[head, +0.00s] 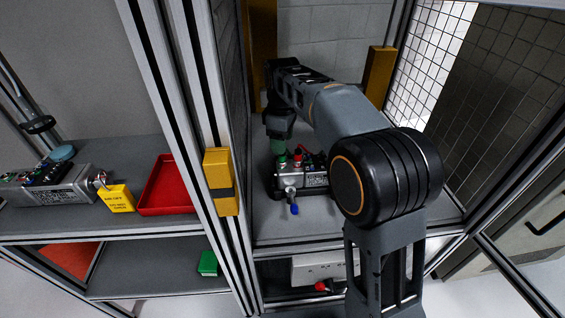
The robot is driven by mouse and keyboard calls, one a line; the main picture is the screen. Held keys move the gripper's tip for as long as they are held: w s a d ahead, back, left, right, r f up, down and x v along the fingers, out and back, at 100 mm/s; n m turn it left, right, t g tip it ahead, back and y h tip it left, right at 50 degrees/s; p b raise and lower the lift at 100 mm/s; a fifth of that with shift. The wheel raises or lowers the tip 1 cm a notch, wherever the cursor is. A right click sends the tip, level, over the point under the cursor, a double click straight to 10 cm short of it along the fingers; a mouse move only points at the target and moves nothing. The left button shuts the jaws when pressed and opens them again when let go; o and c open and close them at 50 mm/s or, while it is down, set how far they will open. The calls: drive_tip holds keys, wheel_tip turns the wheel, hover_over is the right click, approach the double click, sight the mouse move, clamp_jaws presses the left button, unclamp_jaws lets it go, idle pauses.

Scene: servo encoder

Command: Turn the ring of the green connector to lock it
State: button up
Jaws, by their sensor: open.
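The green connector (278,146) stands at the far left of a grey metal device (290,176) on the shelf inside the framed cell. A red connector (297,153) is just right of it on the same device. My gripper (278,133) points down directly over the green connector, at its top. Its fingers are dark and small here, so I cannot tell whether they touch the ring. The gripper is open. The ring's markings are too small to read, and my arm covers the device's right side.
A blue-tipped part (294,209) sticks out at the device's front. An aluminium post with a yellow box (219,180) stands left of the cell.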

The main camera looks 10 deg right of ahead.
sight(282, 160)
wheel_tip(282, 160, down, 7)
drive_tip(key=shift+r+b, duration=0.2)
drive_tip(key=shift+b, duration=0.7)
drive_tip(key=shift+c, duration=0.4)
drive_tip(key=c, duration=0.9)
drive_tip(key=shift+o, duration=0.2)
drive_tip(key=shift+r+m+p, duration=0.25)
drive_tip(key=shift+m+p, duration=0.25)
drive_tip(key=shift+p, duration=0.25)
drive_tip(key=shift+f+m, duration=0.25)
drive_tip(key=shift+m, duration=0.05)
drive_tip(key=o, duration=0.9)
drive_tip(key=shift+o, duration=0.2)
wheel_tip(282, 160, up, 14)
drive_tip(key=p, duration=0.5)
drive_tip(key=shift+f, duration=0.1)
